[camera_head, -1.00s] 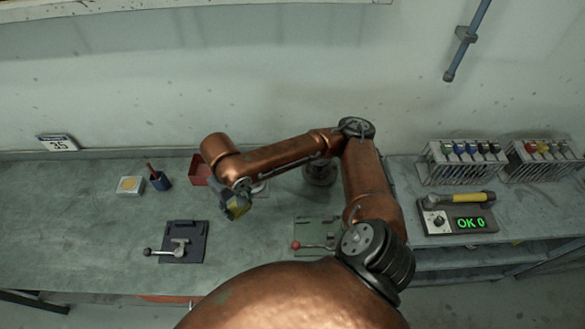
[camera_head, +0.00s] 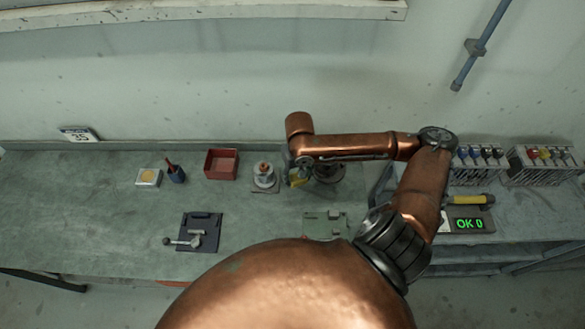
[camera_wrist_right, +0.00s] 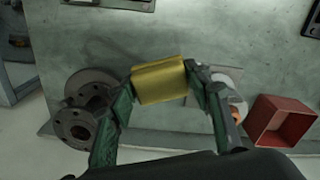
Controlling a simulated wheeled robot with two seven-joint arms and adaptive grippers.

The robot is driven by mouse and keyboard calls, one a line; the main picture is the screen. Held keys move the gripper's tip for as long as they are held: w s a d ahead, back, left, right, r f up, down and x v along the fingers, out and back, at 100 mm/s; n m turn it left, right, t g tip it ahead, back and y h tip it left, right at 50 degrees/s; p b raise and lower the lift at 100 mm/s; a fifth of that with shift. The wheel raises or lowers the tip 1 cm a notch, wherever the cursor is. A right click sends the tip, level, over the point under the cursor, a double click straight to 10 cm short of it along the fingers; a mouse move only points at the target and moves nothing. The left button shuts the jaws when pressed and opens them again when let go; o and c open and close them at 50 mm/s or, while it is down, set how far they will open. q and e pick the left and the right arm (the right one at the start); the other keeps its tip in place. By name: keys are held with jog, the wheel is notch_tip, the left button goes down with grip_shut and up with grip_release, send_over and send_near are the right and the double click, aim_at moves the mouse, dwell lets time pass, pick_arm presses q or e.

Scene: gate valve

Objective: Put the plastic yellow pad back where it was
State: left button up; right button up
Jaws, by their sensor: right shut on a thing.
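The yellow pad (camera_head: 298,182) is between the fingers of my right gripper (camera_head: 295,178), above the back middle of the bench. In the right wrist view the pad (camera_wrist_right: 159,79) is a yellow block, gripped at both ends by the green fingers of my right gripper (camera_wrist_right: 160,86). Bench surface shows below it; I cannot tell the exact height. A grey flanged metal part (camera_head: 329,172) stands just right of the gripper in the head view, partly behind my arm. It also shows at left in the wrist view (camera_wrist_right: 78,124). My left gripper is not in view.
Left of the gripper are a white-and-orange round item (camera_head: 264,172) on a plate and a red bin (camera_head: 221,164). The bench between the clamp plates is clear.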

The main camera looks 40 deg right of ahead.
jog(key=w+d+f, duration=0.1)
jog(key=w+f, duration=0.1)
jog(key=w, duration=0.1)
jog(key=w+d+f, duration=0.2)
jog(key=w+f, duration=0.1)
jog(key=w+d+f, duration=0.2)
jog(key=w+f, duration=0.1)
jog(key=shift+w+d, duration=0.15)
jog(key=shift+w, duration=0.05)
jog(key=shift+w+d+f, duration=0.1)
jog(key=shift+w+f, duration=0.1)
jog(key=shift+f, duration=1.7)
jog(key=o, duration=0.8)
jog(key=shift+f, duration=0.15)
notch_tip(320, 180, up, 12)
jog(key=shift+r, duration=0.2)
